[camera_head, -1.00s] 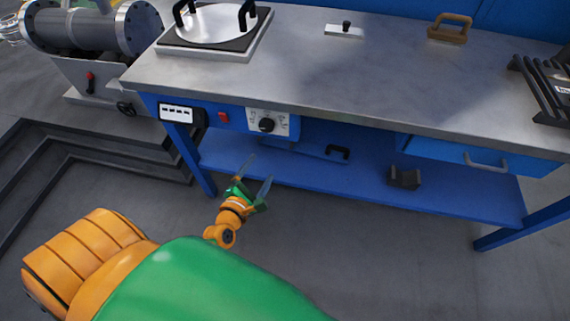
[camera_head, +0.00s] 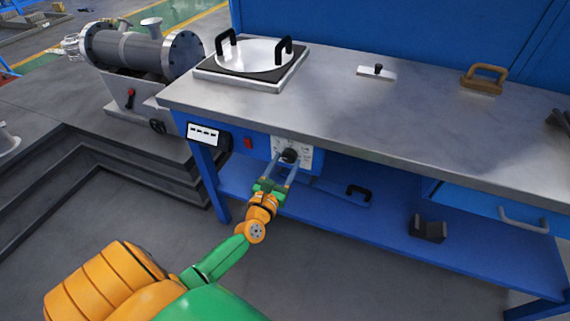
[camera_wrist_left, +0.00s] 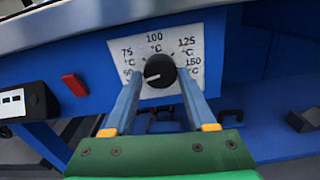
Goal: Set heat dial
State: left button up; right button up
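The heat dial (camera_head: 289,155) is a black round knob on a white scale plate (camera_head: 306,153) on the front of the blue bench. The left wrist view shows the dial (camera_wrist_left: 160,71) with marks such as 75, 100, 125 and 150 °C around it. Its pale pointer line aims left, toward the low end of the scale. My left gripper (camera_head: 283,164) is open, with its fingers pointing at the dial. In the left wrist view the fingertips (camera_wrist_left: 160,82) lie on either side of the knob's lower part; contact cannot be told. My right gripper is not in view.
A red switch (camera_wrist_left: 75,85) and a display box (camera_head: 207,136) sit left of the dial. The bench top (camera_head: 330,105) overhangs the panel. A hot plate (camera_head: 215,76) with a handled lid stands above. A blue shelf (camera_head: 385,225) lies below.

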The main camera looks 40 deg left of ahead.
pick_arm(q)
grip_shut()
